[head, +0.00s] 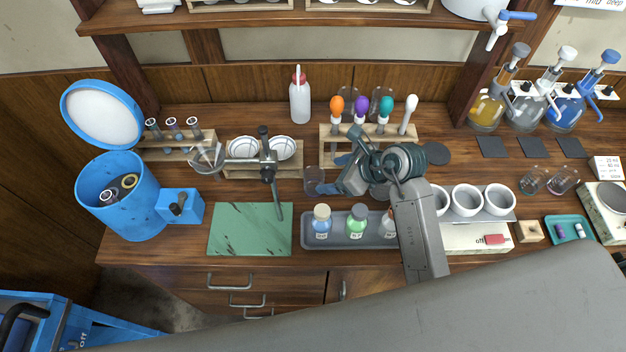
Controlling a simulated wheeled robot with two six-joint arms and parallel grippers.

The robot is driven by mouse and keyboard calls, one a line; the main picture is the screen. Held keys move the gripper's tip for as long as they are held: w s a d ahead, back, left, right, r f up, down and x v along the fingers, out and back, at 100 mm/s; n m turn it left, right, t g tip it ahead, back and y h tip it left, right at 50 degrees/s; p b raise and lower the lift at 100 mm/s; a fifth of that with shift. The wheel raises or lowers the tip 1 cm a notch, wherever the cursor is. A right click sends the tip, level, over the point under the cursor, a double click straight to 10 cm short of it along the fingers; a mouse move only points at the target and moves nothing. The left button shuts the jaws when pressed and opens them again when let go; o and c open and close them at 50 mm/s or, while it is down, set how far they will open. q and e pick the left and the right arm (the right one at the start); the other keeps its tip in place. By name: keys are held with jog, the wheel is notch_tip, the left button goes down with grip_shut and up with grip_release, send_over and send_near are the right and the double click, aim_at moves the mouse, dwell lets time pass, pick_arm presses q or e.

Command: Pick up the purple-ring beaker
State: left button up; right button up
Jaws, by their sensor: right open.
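A clear glass beaker (314,181) stands on the wooden bench left of centre, between the clamp stand and my right gripper. Its ring colour is too small to make out. Two more clear beakers, one (534,181) and another (564,179), stand together at the right; I cannot tell their ring colours either. My right gripper (337,176) reaches in from the lower right, open, its jaws pointing left just beside the first beaker. Nothing shows between its fingers. My left gripper is not in view.
A clamp stand (267,170) with a flask and a green mat (250,243) lie to the left. A grey tray (341,238) of bottles is in front. A rack (327,150) with coloured-top droppers stands behind. White crucibles (467,201) are right of my arm.

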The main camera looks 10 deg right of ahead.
aim_at(314, 177)
jog(key=shift+x, duration=0.9)
jog(key=shift+w+a+p, duration=0.2)
jog(key=shift+a+p, duration=0.1)
jog(key=shift+p, duration=0.1)
jog(key=p+x, duration=0.2)
jog(key=x, duration=0.2)
jog(key=shift+a, duration=0.15)
jog(key=shift+w+a+f, duration=0.1)
jog(key=shift+a+f, duration=0.1)
jog(key=shift+f, duration=0.05)
jog(key=shift+d, duration=0.1)
jog(key=shift+c, duration=0.2)
jog(key=c, duration=1)
